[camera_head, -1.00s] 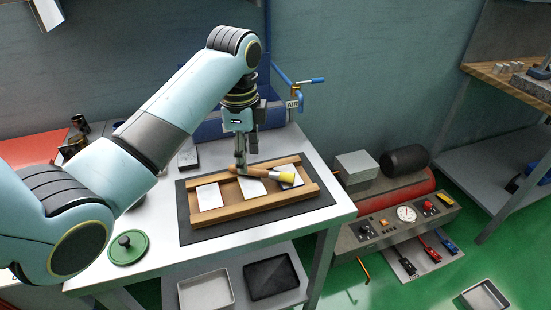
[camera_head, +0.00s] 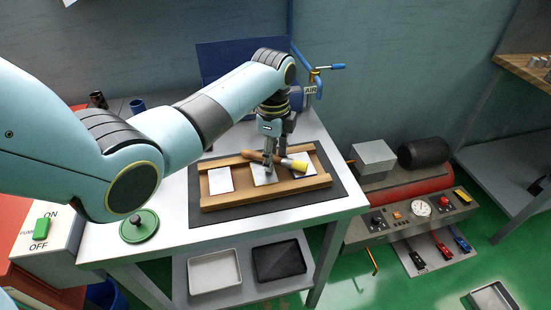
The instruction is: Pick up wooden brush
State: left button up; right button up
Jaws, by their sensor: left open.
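The wooden brush (camera_head: 259,156) lies in the wooden tray (camera_head: 225,205) on the cart top. Its brown handle points left and its yellow end points right. My left gripper (camera_head: 275,158) points down at the brush, open, with its fingers by the handle. One finger hides part of the brush. I cannot tell whether the fingers touch it. My right gripper is not in view.
White cards (camera_head: 220,181) lie in the tray, which sits on a dark mat (camera_head: 335,191). A green round lid (camera_head: 139,226) is at the front left. A blue-handled air valve (camera_head: 318,72) stands behind. Two trays are on the lower shelf.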

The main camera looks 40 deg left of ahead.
pick_arm(q)
jog(key=shift+f, duration=0.15)
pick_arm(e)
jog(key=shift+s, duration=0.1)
pick_arm(q)
jog(key=c, duration=0.5)
grip_shut()
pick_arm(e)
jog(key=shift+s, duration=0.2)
